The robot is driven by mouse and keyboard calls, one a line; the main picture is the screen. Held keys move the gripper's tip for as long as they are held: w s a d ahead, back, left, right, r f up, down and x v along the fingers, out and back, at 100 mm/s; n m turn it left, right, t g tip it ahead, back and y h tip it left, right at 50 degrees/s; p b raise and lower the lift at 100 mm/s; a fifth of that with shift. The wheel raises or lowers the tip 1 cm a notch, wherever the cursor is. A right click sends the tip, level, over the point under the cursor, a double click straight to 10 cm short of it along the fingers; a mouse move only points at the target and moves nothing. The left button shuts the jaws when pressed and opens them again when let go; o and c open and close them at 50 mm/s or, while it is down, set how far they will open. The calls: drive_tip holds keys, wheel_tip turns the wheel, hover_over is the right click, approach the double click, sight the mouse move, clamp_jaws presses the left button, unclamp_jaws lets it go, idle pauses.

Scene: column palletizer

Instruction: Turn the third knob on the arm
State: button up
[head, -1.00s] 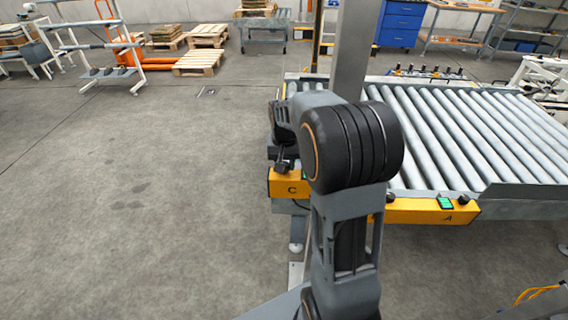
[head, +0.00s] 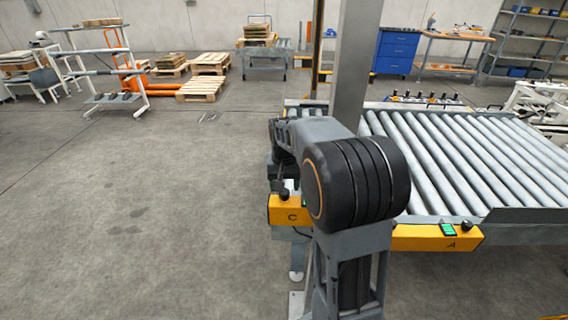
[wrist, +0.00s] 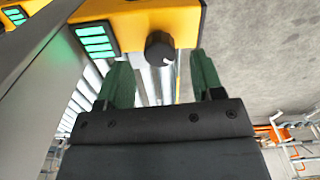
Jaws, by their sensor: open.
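In the wrist view a black round knob (wrist: 159,48) with a white pointer mark sits on a yellow control box (wrist: 133,20). A lit green display (wrist: 96,38) is beside it on the left. My gripper (wrist: 163,75) is open, its two green fingers apart, with the knob in line with the gap between them; I cannot tell the remaining distance. In the head view a yellow box marked C (head: 284,210) is at the conveyor's left end, partly covered by my arm. A yellow box marked A (head: 425,238) carries another black knob (head: 466,226) and green display.
The roller conveyor (head: 470,165) fills the right side, with a grey post (head: 354,75) rising at its left part. Another yellow box with a green display (wrist: 14,15) shows at the wrist view's upper left. Open concrete floor lies left; pallets (head: 201,90) and racks stand far back.

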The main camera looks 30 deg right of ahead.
sight(284, 193)
wheel_tip(284, 193, up, 11)
idle(0.4)
idle(0.4)
drive_tip(key=s+a+f+n+t, duration=0.1)
drive_tip(key=s+a+f, duration=0.3)
drive_tip(key=s, duration=0.4)
drive_tip(key=s+a+f+n+t, duration=0.2)
drive_tip(key=s+a+f+n, duration=0.2)
drive_tip(key=s, duration=0.4)
drive_tip(key=shift+a+t, duration=0.3)
drive_tip(key=shift+a, duration=0.6)
drive_tip(key=shift+s+d, duration=0.1)
idle(0.8)
